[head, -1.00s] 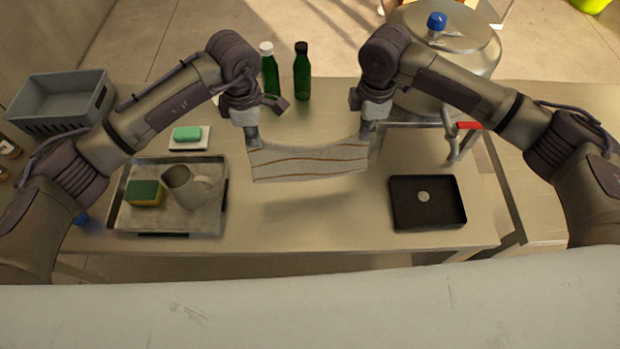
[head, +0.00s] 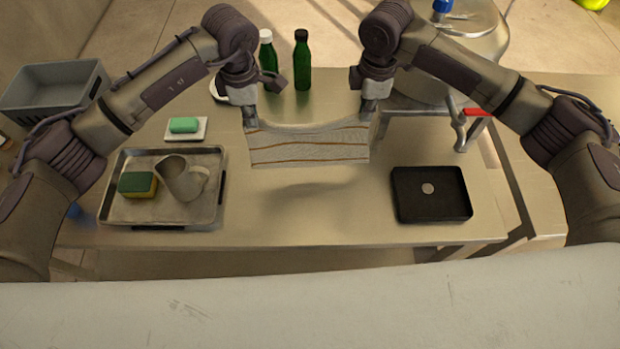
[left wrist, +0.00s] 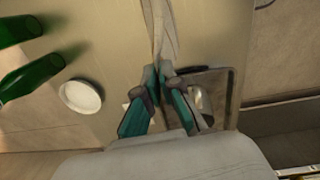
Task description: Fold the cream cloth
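The cream cloth (head: 308,147) with brown stripes hangs between my two grippers above the middle of the table, its top edge sagging slightly and a shadow on the table below it. My left gripper (head: 250,120) is shut on its upper left corner. My right gripper (head: 367,110) is shut on its upper right corner. In the left wrist view the cloth (left wrist: 160,30) runs away edge-on from between the fingertips of the left gripper (left wrist: 160,76).
A metal tray (head: 120,205) with a sponge (head: 138,185) and a pitcher (head: 183,178) is at left, near a green soap (head: 184,125). A black tray (head: 430,212) is at right. Green bottles (head: 302,62) and a large metal vessel (head: 470,40) stand behind. Table below the cloth is clear.

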